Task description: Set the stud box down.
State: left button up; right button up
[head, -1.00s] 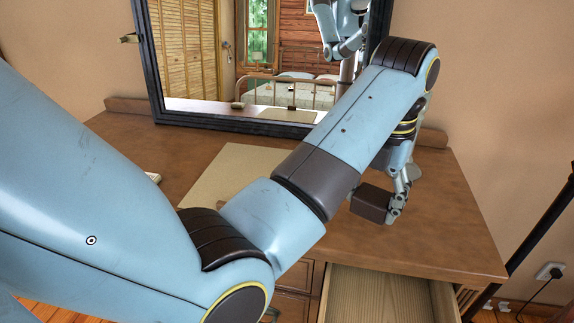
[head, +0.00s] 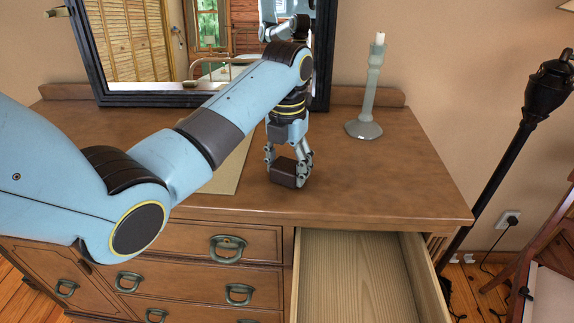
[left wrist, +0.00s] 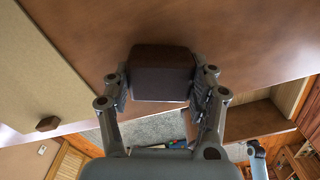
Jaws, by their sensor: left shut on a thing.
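The stud box is a small dark brown block (head: 285,180). My left gripper (head: 288,165) points down over the dresser top (head: 390,190) and is shut on the box, one finger on each side. The box is at or just above the bare wood, right of the tan mat (head: 228,178); I cannot tell whether it touches. In the left wrist view the box (left wrist: 162,73) sits between the two fingers (left wrist: 163,90). My right gripper is not in view.
A pale candlestick (head: 367,95) stands on the dresser to the right. A dark-framed mirror (head: 88,55) leans at the back. An open, empty-looking drawer (head: 355,275) juts out at the front right. The dresser top between box and candlestick is clear.

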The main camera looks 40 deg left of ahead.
aim_at(287, 164)
pick_arm(q)
jog(key=shift+f, duration=0.1)
jog(key=o, duration=0.7)
jog(key=shift+f, duration=0.1)
jog(key=o, duration=0.5)
jog(key=shift+c, duration=0.2)
jog(key=shift+r, duration=0.25)
notch_tip(287, 164, up, 6)
jog(key=shift+r, duration=0.15)
notch_tip(287, 164, up, 6)
jog(key=p, duration=0.5)
